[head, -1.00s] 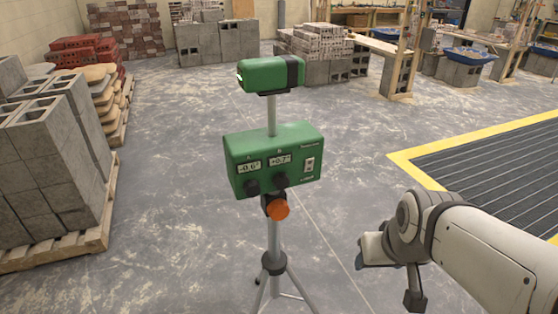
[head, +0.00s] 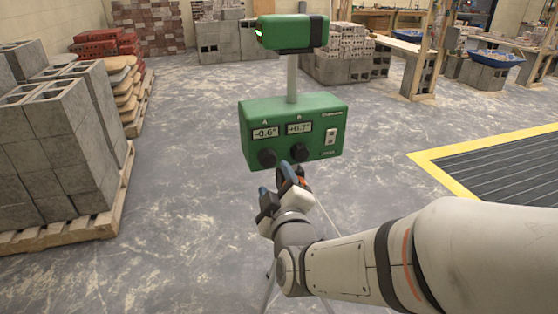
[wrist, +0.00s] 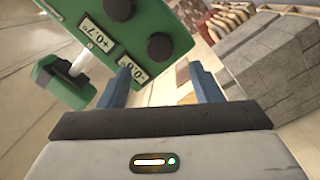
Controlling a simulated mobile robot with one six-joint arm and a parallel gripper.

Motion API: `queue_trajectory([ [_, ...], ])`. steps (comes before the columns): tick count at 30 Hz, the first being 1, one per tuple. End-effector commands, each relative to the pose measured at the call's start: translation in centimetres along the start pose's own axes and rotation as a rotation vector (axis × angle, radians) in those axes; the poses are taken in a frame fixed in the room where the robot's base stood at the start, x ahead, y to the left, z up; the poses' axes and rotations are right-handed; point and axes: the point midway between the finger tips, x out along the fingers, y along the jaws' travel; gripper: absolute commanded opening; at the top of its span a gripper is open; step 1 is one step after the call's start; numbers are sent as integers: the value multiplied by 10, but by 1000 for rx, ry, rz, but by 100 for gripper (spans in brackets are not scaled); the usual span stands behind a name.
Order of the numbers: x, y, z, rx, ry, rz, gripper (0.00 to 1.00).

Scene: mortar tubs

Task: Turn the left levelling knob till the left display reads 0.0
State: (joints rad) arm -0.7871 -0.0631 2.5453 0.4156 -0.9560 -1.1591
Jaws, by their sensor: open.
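The green levelling box (head: 290,115) stands on a tripod and has two displays. The left display (head: 265,133), marked A, reads -0.6°. The right display (head: 299,128), marked B, reads about +0.7°. The black left knob (head: 267,158) sits under display A, and the right knob (head: 299,152) under display B. My gripper (head: 275,181) is open and empty, just below and in front of the box. In the wrist view the left knob (wrist: 160,47) appears beyond the gap between the fingertips (wrist: 160,71), apparently apart from them.
A green instrument head (head: 290,32) sits on a post above the box. My arm hides most of the tripod. Grey blocks (head: 65,135) on a pallet stand at left, and a yellow-edged dark grating (head: 500,165) lies at right. The floor between is clear.

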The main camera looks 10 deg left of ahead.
Motion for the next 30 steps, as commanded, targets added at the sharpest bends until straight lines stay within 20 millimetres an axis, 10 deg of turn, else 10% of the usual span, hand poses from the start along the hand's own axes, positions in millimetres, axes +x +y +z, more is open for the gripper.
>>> queue_trajectory([
  [16,66,0,0,3,-1,-2,59],
  [30,74,0,-1,3,1,-3,53],
])
